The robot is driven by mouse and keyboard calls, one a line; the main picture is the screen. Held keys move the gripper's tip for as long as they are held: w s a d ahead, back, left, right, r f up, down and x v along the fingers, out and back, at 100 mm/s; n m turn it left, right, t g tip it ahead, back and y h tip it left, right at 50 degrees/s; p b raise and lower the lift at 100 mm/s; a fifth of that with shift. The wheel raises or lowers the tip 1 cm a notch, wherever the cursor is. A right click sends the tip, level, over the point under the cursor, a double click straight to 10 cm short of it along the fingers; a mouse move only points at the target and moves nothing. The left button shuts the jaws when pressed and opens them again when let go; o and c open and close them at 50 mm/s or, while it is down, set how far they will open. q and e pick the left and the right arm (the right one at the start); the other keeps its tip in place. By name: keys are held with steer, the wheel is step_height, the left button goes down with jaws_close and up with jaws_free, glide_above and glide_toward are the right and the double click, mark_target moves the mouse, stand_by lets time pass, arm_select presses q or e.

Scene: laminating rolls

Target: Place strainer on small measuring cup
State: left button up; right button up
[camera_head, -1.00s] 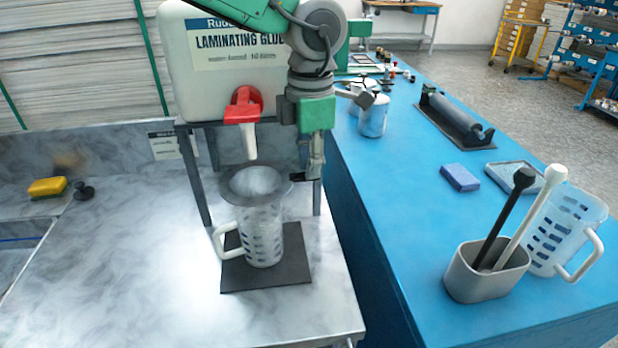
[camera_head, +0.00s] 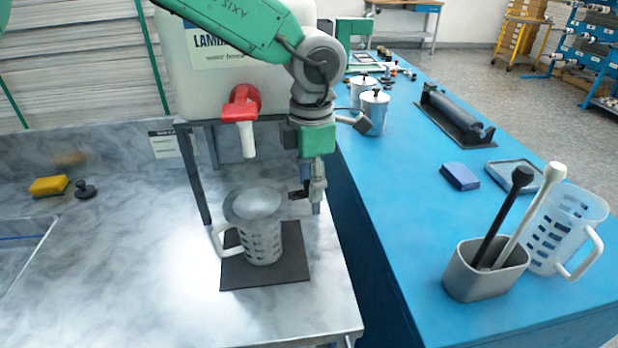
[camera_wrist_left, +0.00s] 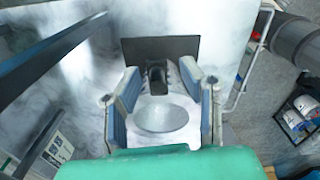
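The grey strainer (camera_head: 253,203) sits in the mouth of the small measuring cup (camera_head: 262,242), a translucent slotted cup with its handle to the left. The cup stands upright on a dark square mat (camera_head: 290,272). My left gripper (camera_head: 308,196) points down just right of the strainer's rim. In the left wrist view its blue-padded fingers (camera_wrist_left: 158,76) are spread apart. A dark tab (camera_wrist_left: 156,78), probably the strainer's handle, shows between them without visible contact. A grey oval (camera_wrist_left: 163,117) also shows between the fingers; I cannot tell what it is. My right gripper is not in view.
A red-and-white spout (camera_head: 243,118) of the glue container (camera_head: 205,85) hangs above the cup, beside a metal stand leg (camera_head: 193,180). A blue table (camera_head: 390,210) to the right holds a second measuring cup (camera_head: 562,235) and a grey holder (camera_head: 485,283). The left counter is mostly clear.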

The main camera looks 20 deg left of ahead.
arm_select(q)
steer(key=shift+d, duration=0.1)
steer(key=shift+r, duration=0.25)
step_height(320, 180, up, 13)
steer(key=p, duration=0.1)
steer(key=shift+f, duration=0.2)
steer(key=shift+a, duration=0.2)
